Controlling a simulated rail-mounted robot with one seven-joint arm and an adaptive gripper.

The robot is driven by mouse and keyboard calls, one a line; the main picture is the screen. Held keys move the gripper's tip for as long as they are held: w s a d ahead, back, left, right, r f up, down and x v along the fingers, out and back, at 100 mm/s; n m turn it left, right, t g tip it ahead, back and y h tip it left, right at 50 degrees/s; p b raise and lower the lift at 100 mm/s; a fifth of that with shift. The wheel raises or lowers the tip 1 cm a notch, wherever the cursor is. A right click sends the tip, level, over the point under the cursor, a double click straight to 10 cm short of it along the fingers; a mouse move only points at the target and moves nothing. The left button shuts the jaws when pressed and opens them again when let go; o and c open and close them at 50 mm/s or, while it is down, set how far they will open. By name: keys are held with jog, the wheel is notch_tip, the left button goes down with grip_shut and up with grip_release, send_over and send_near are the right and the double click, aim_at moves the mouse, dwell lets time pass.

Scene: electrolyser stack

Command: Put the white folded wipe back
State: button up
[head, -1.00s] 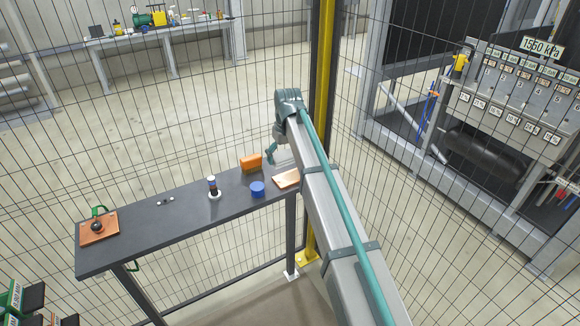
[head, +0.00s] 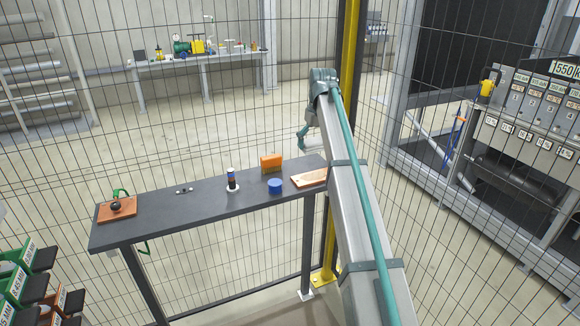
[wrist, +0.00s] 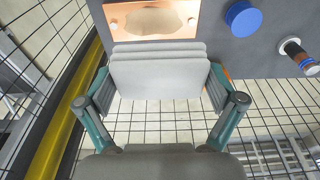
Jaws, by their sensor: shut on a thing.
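The white folded wipe (wrist: 160,75) is a light grey-white stack of folded layers, held between the two fingers of my gripper (wrist: 158,92) in the wrist view. My gripper (head: 304,140) also shows in the head view, above and beyond the bench's far edge, near its right end. A copper-coloured tray (head: 299,183) lies at that right end of the bench. In the wrist view, the tray (wrist: 122,35) has a pale oval area and lies just beyond the wipe, which overlaps its near edge in the picture. Whether they touch cannot be told.
On the dark bench (head: 210,206) stand a blue round cap (head: 275,186), an orange box (head: 271,164), a small bottle (head: 231,178) and, far left, a copper plate (head: 128,212) with a black knob. A yellow post (head: 346,90) and mesh fence stand close by.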

jog(key=w+f+p, duration=0.2)
jog(key=w+f, duration=0.1)
jog(key=w, duration=0.6)
jog(key=p, duration=0.2)
send_over(307, 162)
jog(key=s, duration=0.2)
jog(key=f, duration=0.5)
jog(key=shift+w+d+f, duration=0.15)
jog(key=shift+w, duration=0.1)
jog(key=shift+w+f, duration=0.4)
jog(key=shift+f, duration=0.2)
jog(key=shift+w+f+p, duration=0.15)
jog(key=shift+f+p, duration=0.2)
jog(key=shift+f, duration=1.35)
jog(key=shift+f, duration=0.2)
jog(key=o, duration=0.7)
jog(key=r+b, duration=0.1)
jog(key=r, duration=0.3)
jog(key=s+r, duration=0.1)
jog(key=r, duration=0.3)
jog(key=r+b, duration=0.1)
jog(key=r, duration=0.3)
jog(key=shift+s+d+r+b, duration=0.15)
jog(key=shift+s+d+b, duration=0.15)
jog(key=shift+s, duration=0.05)
